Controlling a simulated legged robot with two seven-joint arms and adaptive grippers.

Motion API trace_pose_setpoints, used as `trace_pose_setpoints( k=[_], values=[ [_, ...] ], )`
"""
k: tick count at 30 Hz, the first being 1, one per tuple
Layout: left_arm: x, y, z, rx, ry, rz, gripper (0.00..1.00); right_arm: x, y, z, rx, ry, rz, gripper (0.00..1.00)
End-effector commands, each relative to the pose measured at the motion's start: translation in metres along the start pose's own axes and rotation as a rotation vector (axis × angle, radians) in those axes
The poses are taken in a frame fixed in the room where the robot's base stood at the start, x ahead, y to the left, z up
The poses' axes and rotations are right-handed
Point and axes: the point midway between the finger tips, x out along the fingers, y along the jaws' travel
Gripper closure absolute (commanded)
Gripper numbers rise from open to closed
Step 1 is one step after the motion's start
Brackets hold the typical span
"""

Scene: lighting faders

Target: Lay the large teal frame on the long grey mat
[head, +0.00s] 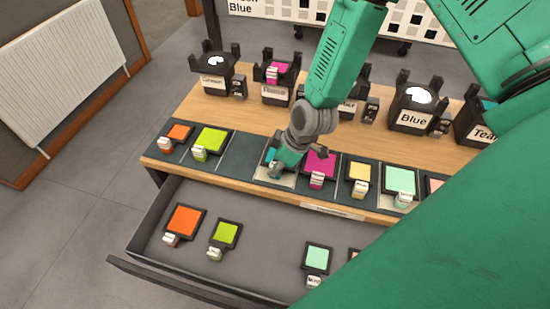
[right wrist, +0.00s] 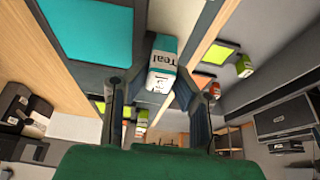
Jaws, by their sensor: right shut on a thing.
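The large teal frame (head: 269,156) is a dark-bordered panel, mostly hidden behind my right gripper in the head view. In the right wrist view the teal frame (right wrist: 85,30) shows at upper left, and its white-and-teal tag (right wrist: 162,65) reads "Teal". My right gripper (head: 279,168) is shut on this tag. The frame is at the row on the long dark grey mat (head: 238,155), over a paler square; I cannot tell whether it touches. My left gripper is not in view.
Orange (head: 179,132), lime (head: 210,140), magenta (head: 320,161), yellow (head: 360,174) and mint (head: 400,181) frames share the row. An open drawer (head: 270,248) in front holds more frames. Labelled dark holders, including Blue (head: 413,118), stand behind. One mat section left of the gripper is bare.

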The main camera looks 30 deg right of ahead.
Motion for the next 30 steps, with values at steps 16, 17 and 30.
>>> trace_pose_setpoints(
  k=[16, 17, 30],
  values=[
    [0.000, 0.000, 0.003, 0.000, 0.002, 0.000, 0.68, -0.006, 0.001, -0.001, -0.001, 0.002, 0.002, 0.55],
    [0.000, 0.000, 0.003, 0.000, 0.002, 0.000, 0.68, -0.010, 0.001, -0.001, -0.001, 0.003, 0.002, 0.55],
    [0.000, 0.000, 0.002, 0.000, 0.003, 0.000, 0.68, -0.094, 0.002, -0.001, 0.000, 0.004, 0.002, 0.55]
  ],
)
